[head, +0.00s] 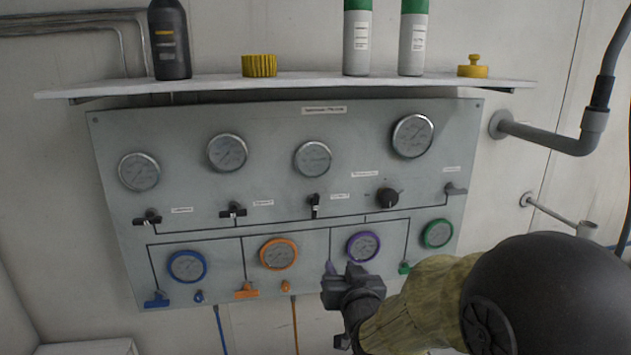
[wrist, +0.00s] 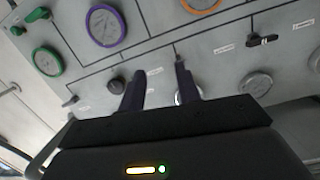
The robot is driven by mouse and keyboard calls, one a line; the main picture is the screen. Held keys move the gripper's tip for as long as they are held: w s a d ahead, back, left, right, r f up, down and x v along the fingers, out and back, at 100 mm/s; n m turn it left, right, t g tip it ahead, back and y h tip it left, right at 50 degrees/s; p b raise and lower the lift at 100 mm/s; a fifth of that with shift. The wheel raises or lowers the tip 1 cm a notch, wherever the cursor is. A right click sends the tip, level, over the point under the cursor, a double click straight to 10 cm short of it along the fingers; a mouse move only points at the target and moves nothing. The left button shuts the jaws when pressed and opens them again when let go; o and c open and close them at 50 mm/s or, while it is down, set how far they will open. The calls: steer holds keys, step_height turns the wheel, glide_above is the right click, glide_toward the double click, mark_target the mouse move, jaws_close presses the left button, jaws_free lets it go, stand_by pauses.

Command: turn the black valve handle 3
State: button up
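Black valve handle 3 (head: 315,206) is the third small black handle from the left on the grey panel (head: 200,130). It stands upright along its pipe line, while the two black handles to its left (head: 147,217) (head: 233,210) lie crosswise. My gripper (head: 345,272) is below and slightly right of it in the head view, in front of the purple gauge's lower edge. In the wrist view, turned about upside down, my gripper (wrist: 160,82) has its two dark fingers apart with nothing held between them. Handle 3 seems mostly hidden behind the right finger there.
A round black knob (head: 388,198) and a grey handle (head: 455,188) are right of handle 3. Gauges sit above and below the handle row, including the purple one (head: 363,246). A shelf (head: 300,83) with bottles and yellow caps juts out above the panel.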

mark_target(316, 206)
step_height(316, 206, up, 6)
steer(key=a+t+p, duration=0.1)
steer(key=a+p, duration=0.1)
steer(key=shift+w+r+t+y, duration=0.15)
steer(key=shift+w+t+y, duration=0.15)
steer(key=shift+y, duration=0.1)
steer(key=p+x, duration=0.8)
steer(key=x, duration=0.8)
steer(key=shift+w, duration=0.25)
steer(key=shift+w+a+p, duration=0.15)
steer(key=shift+w+p, duration=0.15)
steer(key=shift+w, duration=0.05)
steer(key=shift+c, duration=0.2)
jaws_close()
